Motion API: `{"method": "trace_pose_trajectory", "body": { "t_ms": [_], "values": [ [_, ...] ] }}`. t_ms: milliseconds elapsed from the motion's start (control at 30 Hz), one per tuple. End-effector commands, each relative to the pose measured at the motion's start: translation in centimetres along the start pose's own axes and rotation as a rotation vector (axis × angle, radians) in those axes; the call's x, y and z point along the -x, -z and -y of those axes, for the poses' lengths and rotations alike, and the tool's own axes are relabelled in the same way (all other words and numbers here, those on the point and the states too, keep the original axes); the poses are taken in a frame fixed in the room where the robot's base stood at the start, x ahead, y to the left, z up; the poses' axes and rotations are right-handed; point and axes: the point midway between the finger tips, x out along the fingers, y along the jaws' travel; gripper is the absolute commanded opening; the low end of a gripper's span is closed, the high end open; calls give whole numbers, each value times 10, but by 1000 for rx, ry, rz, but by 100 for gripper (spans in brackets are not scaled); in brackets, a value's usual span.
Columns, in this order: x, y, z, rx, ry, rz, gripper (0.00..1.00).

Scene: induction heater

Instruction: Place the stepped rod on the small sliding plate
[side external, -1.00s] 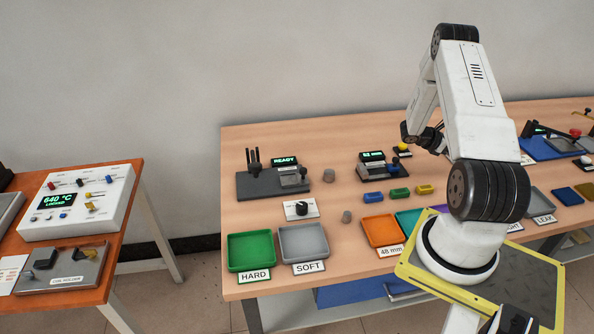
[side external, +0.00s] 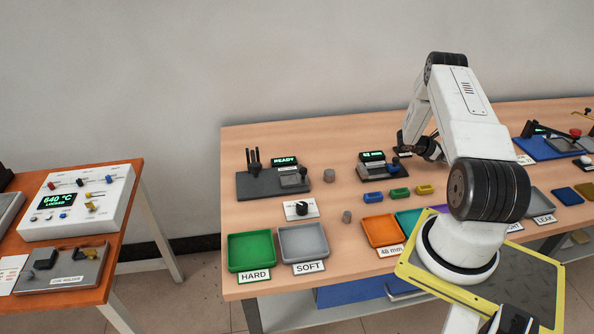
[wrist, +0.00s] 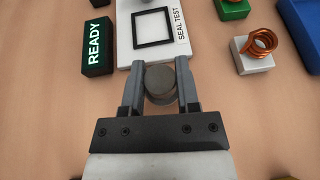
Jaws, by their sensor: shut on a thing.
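My gripper (wrist: 160,82) is in the lower middle of the wrist view, with its two grey fingers on either side of a round grey-brown piece, which I take as the stepped rod (wrist: 160,80). I see it nearly end-on, so its steps do not show clearly. My gripper also shows in the side view (side external: 407,150), low over the back of the table and partly hidden by my wrist. The held piece cannot be made out there. I cannot pick out the small sliding plate with certainty in either view.
In the wrist view, a white SEAL TEST panel (wrist: 177,48) lies just beyond the fingers. A READY display (wrist: 97,45) stands left, a copper coil on a white block (wrist: 258,48) right. In the side view, a gauge with a display (side external: 372,157) stands left of my gripper.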

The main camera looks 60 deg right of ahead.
Motion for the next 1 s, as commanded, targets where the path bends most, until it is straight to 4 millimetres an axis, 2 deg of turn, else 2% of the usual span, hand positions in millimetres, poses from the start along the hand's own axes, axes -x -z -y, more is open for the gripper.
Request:
{"method": "trace_pose_trajectory", "body": {
  "t_ms": [200, 667, 700, 800, 1000],
  "values": [
    [-7, 16, 0, 0, 0, 1, 0],
    [-8, 20, 0, -1, 0, 1, 0],
    [-8, 20, 0, 0, 0, 0, 46],
    [-8, 20, 0, 0, 0, 0, 75],
    [-8, 20, 0, 0, 0, 0, 75]
  ]
}}
